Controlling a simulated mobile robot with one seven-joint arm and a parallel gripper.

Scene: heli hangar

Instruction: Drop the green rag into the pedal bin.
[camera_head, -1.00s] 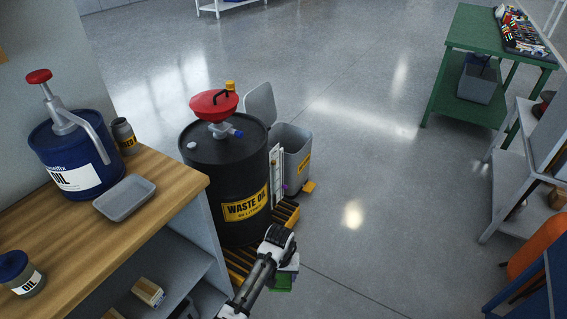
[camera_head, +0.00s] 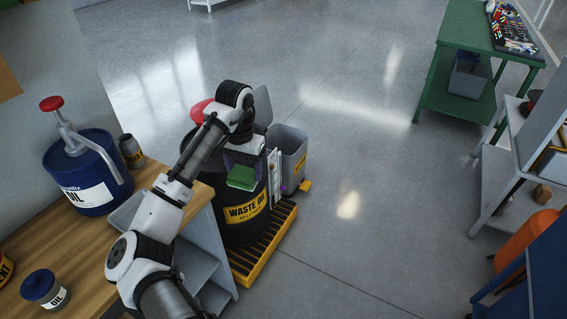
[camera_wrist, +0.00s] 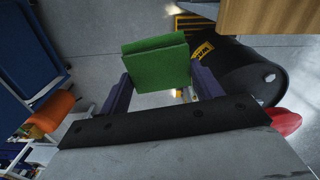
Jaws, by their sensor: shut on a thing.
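The green rag (camera_head: 241,177) is a folded, block-like cloth held in my gripper (camera_head: 243,165) in front of the waste oil drum in the head view. In the wrist view the rag (camera_wrist: 157,62) sits between the two purple fingers of my gripper (camera_wrist: 158,80), which is shut on it. The grey pedal bin (camera_head: 291,150) stands on the floor behind and right of the drum. Its lid (camera_head: 263,106) is up, and a yellow pedal (camera_head: 304,186) shows at its front. My arm covers part of the drum; the bin's inside is mostly hidden.
The black waste oil drum (camera_head: 238,225) with a red funnel stands on a yellow grated pallet (camera_head: 270,240), close beside the bin. A wooden workbench (camera_head: 72,250) with a blue oil pump can (camera_head: 84,178) is at left. Floor to the right of the bin is clear.

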